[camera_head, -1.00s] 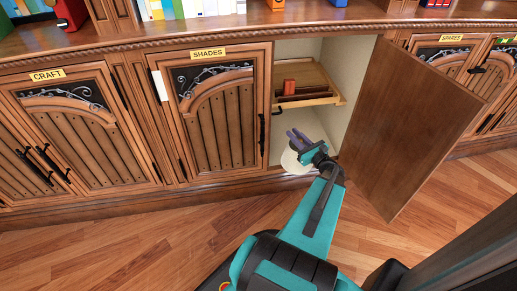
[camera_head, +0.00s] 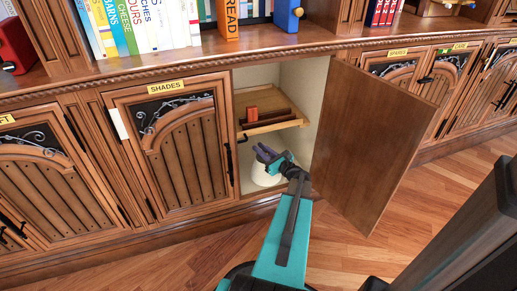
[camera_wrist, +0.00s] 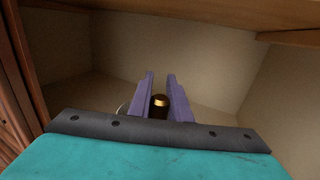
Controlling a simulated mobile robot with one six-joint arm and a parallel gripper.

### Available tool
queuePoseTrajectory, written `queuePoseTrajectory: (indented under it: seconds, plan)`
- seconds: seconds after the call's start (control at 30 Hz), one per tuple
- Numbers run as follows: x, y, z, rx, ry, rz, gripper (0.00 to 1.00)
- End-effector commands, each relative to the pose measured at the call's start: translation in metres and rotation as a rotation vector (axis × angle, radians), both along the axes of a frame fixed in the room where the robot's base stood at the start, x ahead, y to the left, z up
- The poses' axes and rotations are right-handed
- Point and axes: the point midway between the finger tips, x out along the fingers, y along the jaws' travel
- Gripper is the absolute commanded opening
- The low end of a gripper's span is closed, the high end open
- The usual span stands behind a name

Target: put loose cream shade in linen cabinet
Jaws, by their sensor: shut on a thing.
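The cream shade (camera_head: 266,177) hangs or stands low inside the open cabinet (camera_head: 300,95), just below my gripper (camera_head: 263,153). I cannot tell whether it touches the cabinet floor. In the wrist view my gripper (camera_wrist: 160,85) has its purple fingers on either side of a round bronze cap (camera_wrist: 159,103), and a pale sliver of the shade (camera_wrist: 122,109) shows beside the left finger. Most of the shade is hidden there by the fingers and palm. The left door (camera_head: 172,150) is shut and labelled SHADES; no linen label is readable.
A wooden tray shelf (camera_head: 270,120) with an orange block (camera_head: 252,114) sits above my gripper inside the cabinet. The open door (camera_head: 368,140) swings out to the right of my arm. The counter (camera_head: 200,57) above holds books. The wooden floor (camera_head: 345,250) in front is clear.

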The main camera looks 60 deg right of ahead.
Motion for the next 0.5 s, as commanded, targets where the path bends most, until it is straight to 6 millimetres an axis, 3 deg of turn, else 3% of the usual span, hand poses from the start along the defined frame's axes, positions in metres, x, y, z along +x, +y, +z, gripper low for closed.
queuePoseTrajectory:
  seconds: [0.5]
  plan:
    - [0.046,-0.052,-0.008,-0.001,0.000,-0.001,0.00]
